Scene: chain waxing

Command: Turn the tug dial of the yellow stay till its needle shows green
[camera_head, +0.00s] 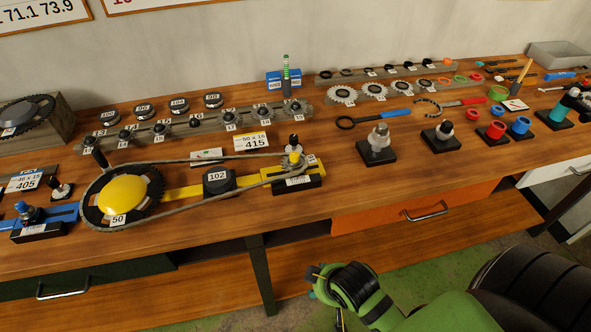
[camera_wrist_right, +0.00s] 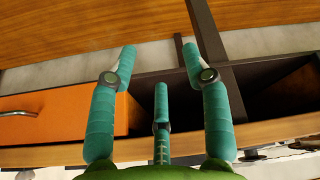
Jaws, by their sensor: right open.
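The yellow stay (camera_head: 182,193) lies along the front of the bench. A chain (camera_head: 230,162) runs around its yellow-centred chainring (camera_head: 123,196) marked 50 and a small sprocket at its right end. A black block (camera_head: 219,181) marked 102 sits mid-stay. A black-topped knob (camera_head: 294,141) stands at the right end; I cannot tell whether it is the tug dial, and no needle can be read. My right gripper (camera_wrist_right: 158,55) is open and empty, fingers spread, in front of the bench. In the head view it shows small, below the bench edge (camera_head: 314,284). My left gripper is out of view.
An orange drawer (camera_head: 415,207) is under the bench top. A blue stay (camera_head: 60,214) lies left.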

